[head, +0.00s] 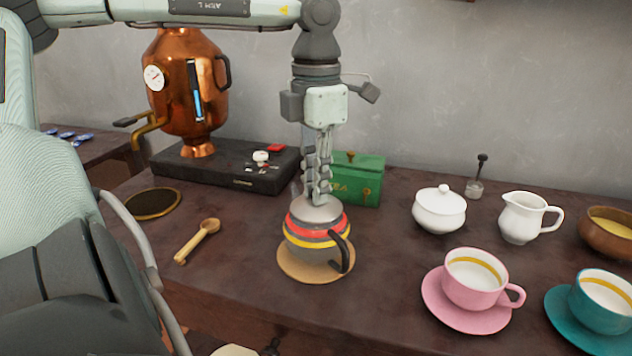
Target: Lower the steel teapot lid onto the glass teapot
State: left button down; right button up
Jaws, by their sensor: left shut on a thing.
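The glass teapot (318,250) stands upright on a round cork mat (297,270) in the middle of the table. It has red and yellow bands and a dark handle toward the front right. The steel lid (316,211) is at the teapot's top, level and roughly centred over its mouth. I cannot tell whether it touches the rim. My left gripper (318,196) points straight down above the teapot and is shut on the lid; its fingertips hide the lid's knob. My right gripper is not in view.
A green box (358,178) stands close behind my left gripper. A copper urn (188,95) on a black base is at the back left. A wooden spoon (198,240) lies left. A white sugar bowl (439,212), white jug (524,218) and pink cup (474,279) stand right.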

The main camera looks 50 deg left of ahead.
pick_arm(q)
jog(key=c, duration=1.4)
grip_release()
jog(key=shift+c, duration=0.2)
jog(key=o, duration=0.6)
jog(key=shift+c, duration=0.2)
jog(key=shift+r, duration=0.1)
jog(key=shift+r+p, duration=2.45)
jog(key=shift+r, duration=1)
